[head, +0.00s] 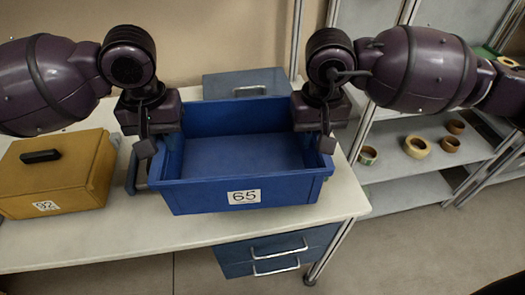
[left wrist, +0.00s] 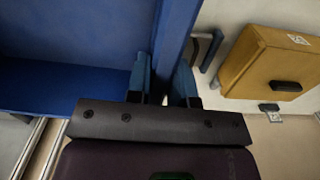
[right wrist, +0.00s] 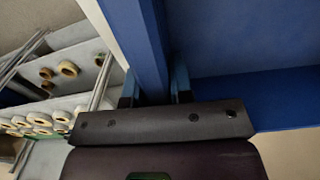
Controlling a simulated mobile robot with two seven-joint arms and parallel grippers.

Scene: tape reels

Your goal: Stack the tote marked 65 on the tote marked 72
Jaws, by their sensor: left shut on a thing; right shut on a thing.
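The blue open tote marked 65 (head: 247,175) is in the middle of the head view, upright and looking empty, over the white table. My left gripper (head: 148,146) is shut on its left wall, with one finger on each side of the wall in the left wrist view (left wrist: 163,80). My right gripper (head: 327,142) is shut on its right wall, as the right wrist view (right wrist: 155,88) also shows. I see no mark 72. Whatever is directly under the blue tote is hidden, and I cannot tell whether it touches the table.
A yellow case marked 92 (head: 60,180) stands at the left. A grey-blue case (head: 245,83) lies behind the tote. A blue-grey handled thing (head: 133,174) shows partly at its left. Tape reels (head: 417,147) sit on shelves at the right. The table's front strip (head: 200,230) is clear.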

